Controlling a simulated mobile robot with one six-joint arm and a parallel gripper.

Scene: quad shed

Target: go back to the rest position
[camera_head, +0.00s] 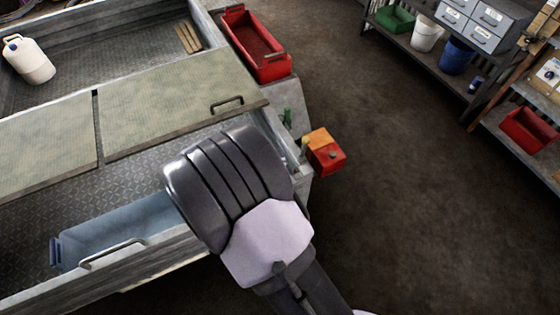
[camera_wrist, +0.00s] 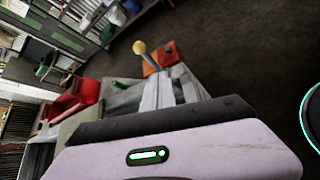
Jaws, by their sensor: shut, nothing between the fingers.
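My gripper (camera_wrist: 166,78) shows in the wrist view as grey fingers beyond a dark edge and a pale lilac housing with a green light. It is shut with nothing held. In the head view my dark grey and lilac arm reaches over the near right corner of the metal bed, and it hides the fingers there.
The metal bed (camera_head: 130,172) holds a blue bin (camera_head: 120,235), hatch panels (camera_head: 165,103) and a white canister (camera_head: 28,60). A red crate (camera_head: 255,45) and a red-orange box (camera_head: 325,152) sit along its right side. Shelves (camera_head: 425,60) stand far right. Open floor (camera_head: 420,200) lies between.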

